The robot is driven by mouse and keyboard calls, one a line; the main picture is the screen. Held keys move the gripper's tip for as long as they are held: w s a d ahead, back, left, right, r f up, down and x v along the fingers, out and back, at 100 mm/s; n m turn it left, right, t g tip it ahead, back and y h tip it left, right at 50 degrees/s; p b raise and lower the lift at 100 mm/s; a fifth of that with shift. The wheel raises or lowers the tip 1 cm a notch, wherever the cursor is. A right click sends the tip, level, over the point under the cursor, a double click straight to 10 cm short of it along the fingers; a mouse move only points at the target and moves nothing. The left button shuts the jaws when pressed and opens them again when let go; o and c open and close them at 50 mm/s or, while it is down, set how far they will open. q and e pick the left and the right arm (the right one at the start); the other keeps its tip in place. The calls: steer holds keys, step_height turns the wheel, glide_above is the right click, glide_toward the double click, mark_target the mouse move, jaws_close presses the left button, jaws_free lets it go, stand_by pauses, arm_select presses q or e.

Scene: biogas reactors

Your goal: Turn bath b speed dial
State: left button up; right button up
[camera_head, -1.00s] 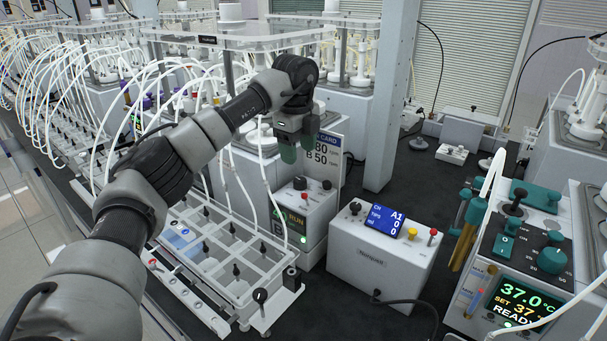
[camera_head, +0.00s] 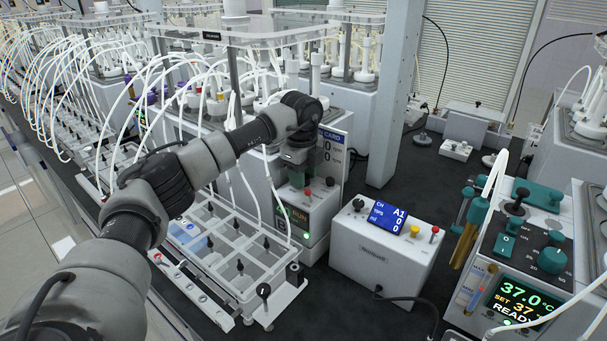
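A small control box (camera_head: 322,222) with a green-lit RUN display (camera_head: 299,216) stands at the centre, beside the clear-lidded tank rack. My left gripper (camera_head: 298,172) hangs just above the back of this box, pointing down. Its dark fingers hide part of the box's top; I cannot tell whether they touch anything or how far apart they are. My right gripper is out of view.
A white box (camera_head: 380,262) with a blue screen and knobs stands to the right. Farther right, a heated unit (camera_head: 570,315) shows 37.0 °C, with teal dials (camera_head: 553,259). White tubes loop over the racks at left. Dark bench is open behind the white box.

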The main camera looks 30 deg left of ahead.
arm_select(q)
steer(key=c, duration=0.4)
steer(key=shift+r+m+p, duration=0.1)
steer(key=shift+m+p, duration=0.25)
steer(key=shift+m, duration=0.35)
steer(key=shift+c, duration=0.2)
steer(key=shift+m, duration=0.6)
steer(key=o, duration=0.9)
steer(key=r, duration=0.3)
steer(key=r+b, duration=0.1)
steer(key=r, duration=0.6)
steer(key=shift+s+a+r, duration=0.1)
steer(key=shift+s+r, duration=0.15)
steer(key=shift+r, duration=0.1)
